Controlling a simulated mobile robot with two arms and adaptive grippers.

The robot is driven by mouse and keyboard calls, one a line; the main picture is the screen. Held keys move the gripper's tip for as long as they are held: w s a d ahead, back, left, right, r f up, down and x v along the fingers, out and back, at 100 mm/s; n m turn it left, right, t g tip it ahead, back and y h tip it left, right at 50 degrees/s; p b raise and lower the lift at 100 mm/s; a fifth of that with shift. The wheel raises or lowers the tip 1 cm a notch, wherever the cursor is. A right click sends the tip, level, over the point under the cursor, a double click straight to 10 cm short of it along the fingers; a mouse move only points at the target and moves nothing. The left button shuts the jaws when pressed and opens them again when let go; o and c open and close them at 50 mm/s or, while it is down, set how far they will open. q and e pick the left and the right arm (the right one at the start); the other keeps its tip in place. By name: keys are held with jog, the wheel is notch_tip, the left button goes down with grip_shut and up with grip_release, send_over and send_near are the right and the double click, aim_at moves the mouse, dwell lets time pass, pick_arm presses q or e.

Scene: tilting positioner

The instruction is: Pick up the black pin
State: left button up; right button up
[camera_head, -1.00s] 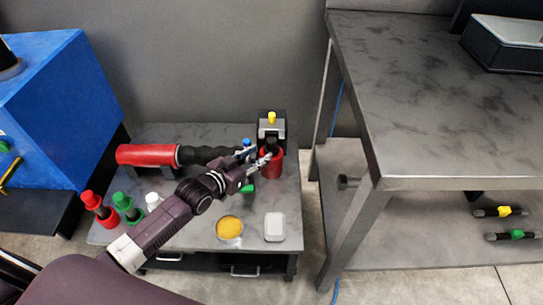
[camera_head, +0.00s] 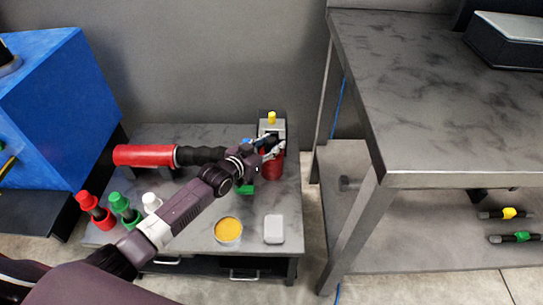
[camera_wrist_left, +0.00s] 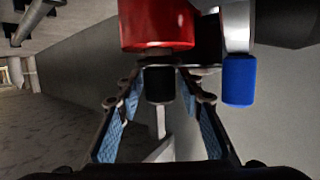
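The black pin (camera_wrist_left: 159,84) shows in the left wrist view, sticking out of a red cylindrical holder (camera_wrist_left: 158,25). In the head view the red holder (camera_head: 271,167) stands at the back right of the low table, and my gripper covers the pin there. My left gripper (camera_head: 270,146) is at the top of the holder. In the left wrist view its two fingers (camera_wrist_left: 161,88) are apart, one on each side of the pin, with what looks like a gap to it. My right gripper is not in view.
A grey block with a yellow knob (camera_head: 272,119) stands right behind the holder. A blue cylinder (camera_wrist_left: 239,80) is close beside the fingers. A red-and-black tool (camera_head: 145,155), a yellow tin (camera_head: 228,231) and a grey box (camera_head: 274,229) lie on the low table (camera_head: 196,250).

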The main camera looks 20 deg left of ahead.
pick_arm(q)
grip_shut()
dwell(0.3)
jog(key=shift+w+r, duration=0.1)
jog(key=shift+r, duration=0.05)
dwell(0.3)
